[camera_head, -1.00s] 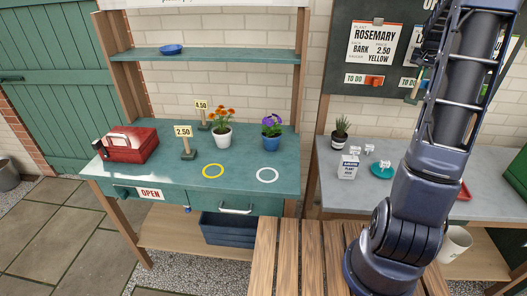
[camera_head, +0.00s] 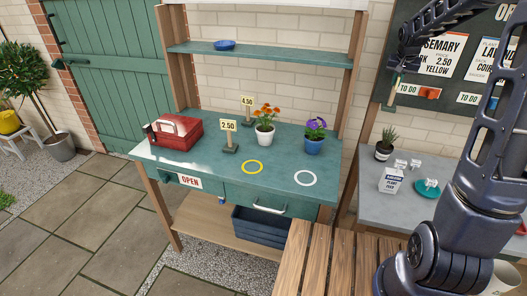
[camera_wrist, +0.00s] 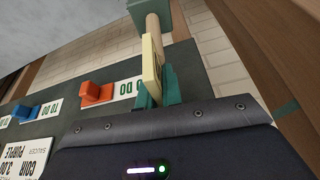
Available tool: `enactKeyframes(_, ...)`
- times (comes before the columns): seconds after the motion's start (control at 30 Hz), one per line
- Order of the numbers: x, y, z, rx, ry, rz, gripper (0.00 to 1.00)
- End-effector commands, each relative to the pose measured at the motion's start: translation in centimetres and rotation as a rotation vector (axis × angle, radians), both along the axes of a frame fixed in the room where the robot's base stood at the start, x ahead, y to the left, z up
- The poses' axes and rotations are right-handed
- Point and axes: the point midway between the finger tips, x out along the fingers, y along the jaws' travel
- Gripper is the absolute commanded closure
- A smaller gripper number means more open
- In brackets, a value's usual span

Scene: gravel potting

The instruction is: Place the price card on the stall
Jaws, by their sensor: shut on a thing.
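My gripper (camera_head: 398,74) is raised in front of the board's left edge, to the right of the stall. In the wrist view its green fingers (camera_wrist: 157,95) are shut on a cream price card (camera_wrist: 152,65) with a wooden post (camera_wrist: 157,35) and a green base beyond. The card's face is turned edge-on, so I cannot read it. The stall (camera_head: 190,165) has a teal top. On it stand a 2.50 card (camera_head: 228,126) and a 4.50 card (camera_head: 247,100).
An orange-flowered pot (camera_head: 265,133), a purple-flowered pot (camera_head: 313,144) and a red box (camera_head: 176,133) stand on the stall. A shelf (camera_head: 270,54) with a blue dish spans above. A grey table (camera_head: 390,208) stands right. A slatted wooden surface (camera_head: 325,262) is in front.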

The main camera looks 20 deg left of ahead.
Motion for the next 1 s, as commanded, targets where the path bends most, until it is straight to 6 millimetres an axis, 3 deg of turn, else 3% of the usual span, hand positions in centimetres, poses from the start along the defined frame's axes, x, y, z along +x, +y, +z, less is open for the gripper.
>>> enactKeyframes(0.03,-0.5,1.6,0.1,-0.002,0.0,-0.016,1.0)
enactKeyframes(0.33,-3.7,10.2,0.5,-0.002,0.0,-0.17,1.0)
enactKeyframes(0.6,-6.0,18.9,0.0,-0.002,-0.001,-0.212,1.0)
enactKeyframes(0.8,-6.8,25.2,-0.6,0.0,-0.001,-0.193,1.0)
enactKeyframes(1.0,-5.9,29.8,-0.7,0.0,0.001,-0.17,1.0)
